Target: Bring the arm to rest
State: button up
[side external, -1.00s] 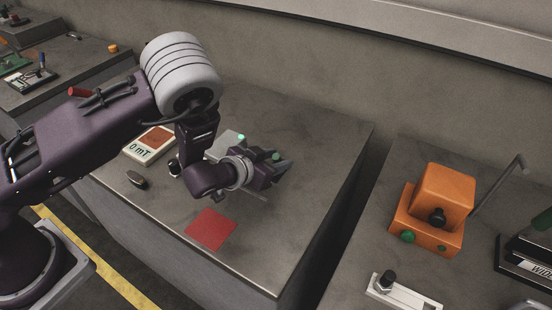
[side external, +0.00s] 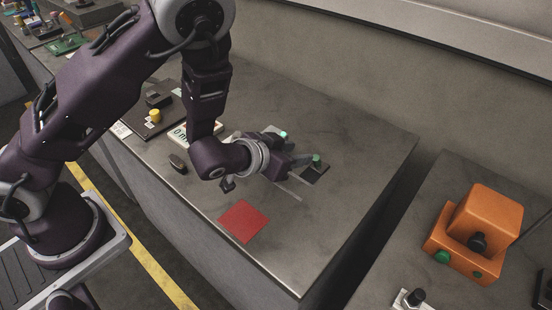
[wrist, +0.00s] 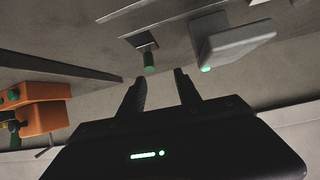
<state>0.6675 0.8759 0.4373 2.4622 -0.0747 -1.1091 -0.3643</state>
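My gripper (side external: 296,162) is low over the grey bench (side external: 350,130), pointing toward the back right. In the wrist view its two dark fingers (wrist: 160,82) stand apart with nothing between them. A small dark plate with a green knob (side external: 316,160) lies just beyond the fingertips; the green knob also shows in the wrist view (wrist: 149,60). A grey box with a green light (wrist: 235,42) is beside it in the wrist view. In the side view my gripper partly hides this box. I cannot tell whether the fingers touch the bench.
A red square (side external: 243,221) lies flat near the bench's front edge. A meter (side external: 188,134) and a small dark oval object (side external: 177,162) are left of my wrist. An orange fixture (side external: 475,235) stands on the separate right bench, across a gap. A wall runs behind.

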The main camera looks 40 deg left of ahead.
jog(key=s+a+r+n+g, duration=0.1)
jog(key=s+a+r+g, duration=0.15)
jog(key=s+r, duration=0.4)
jog(key=s+a+r+n+g, duration=0.1)
jog(key=s+a+r+n, duration=0.2)
jog(key=r, duration=0.7)
jog(key=s+a+r+m+g, duration=0.1)
jog(key=s+a+r, duration=0.1)
jog(key=s, duration=0.7)
jog(key=s+a+r+m+g+y, duration=0.1)
jog(key=s+a+r, duration=0.1)
jog(key=s, duration=0.8)
jog(key=shift+r+m+g, duration=0.3)
jog(key=shift+r+g, duration=0.05)
